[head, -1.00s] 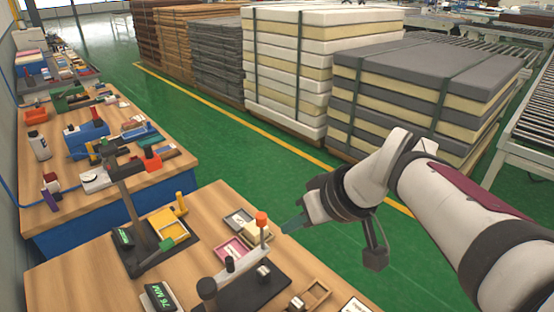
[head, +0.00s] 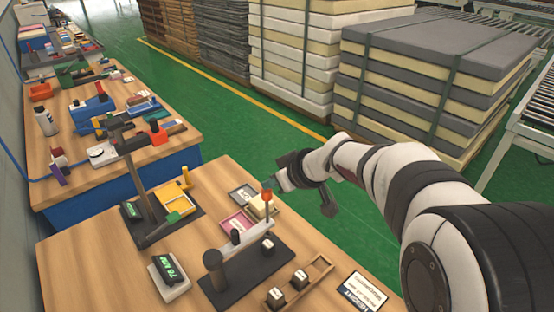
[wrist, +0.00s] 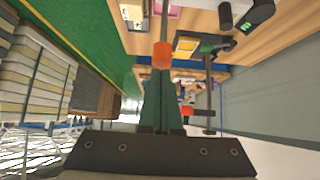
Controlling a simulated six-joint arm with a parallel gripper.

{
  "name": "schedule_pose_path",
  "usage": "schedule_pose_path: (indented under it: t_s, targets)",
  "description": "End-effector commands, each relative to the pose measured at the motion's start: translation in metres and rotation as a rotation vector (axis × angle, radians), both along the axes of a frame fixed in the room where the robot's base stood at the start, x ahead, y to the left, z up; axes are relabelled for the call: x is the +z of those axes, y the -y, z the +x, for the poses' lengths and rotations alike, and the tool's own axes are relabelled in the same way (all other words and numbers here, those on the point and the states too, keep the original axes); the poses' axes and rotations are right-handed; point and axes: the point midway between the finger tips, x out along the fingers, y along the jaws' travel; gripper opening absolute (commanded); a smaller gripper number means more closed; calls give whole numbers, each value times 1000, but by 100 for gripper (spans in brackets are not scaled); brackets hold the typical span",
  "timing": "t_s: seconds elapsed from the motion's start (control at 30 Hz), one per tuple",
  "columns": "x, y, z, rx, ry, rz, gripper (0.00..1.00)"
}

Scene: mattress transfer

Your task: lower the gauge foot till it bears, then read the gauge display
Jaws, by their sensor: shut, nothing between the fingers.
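The gauge stand (head: 248,268) is at the front of the near bench, with a grey arm and an upright lever topped by an orange knob (head: 267,196). Its display box (head: 170,277) stands to its left, with green digits that look like 76 MM. Whether the gauge foot bears on anything is too small to tell. My gripper (head: 270,184) is at the knob in the head view. In the wrist view its green fingers (wrist: 163,76) are shut and empty, their tips just at the orange knob (wrist: 162,54); I cannot tell whether they touch.
Small dark blocks (head: 300,278) lie in a wooden tray (head: 319,268) right of the stand. A printed card (head: 362,290) is beyond it. A second gauge (head: 133,211) and a yellow part (head: 178,200) stand behind. Strapped mattress stacks (head: 430,85) are across the green floor.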

Motion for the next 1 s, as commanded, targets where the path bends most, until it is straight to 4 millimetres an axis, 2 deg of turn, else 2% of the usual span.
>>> schedule_pose_path:
  t_s: [0.37, 0.63, 1.0]
  targets:
    - [-4, 0, 0, 0, 0, 0, 0]
    - [-39, 0, 0, 0, -2, 0, 0]
    - [-39, 0, 0, 0, 2, 0, 0]
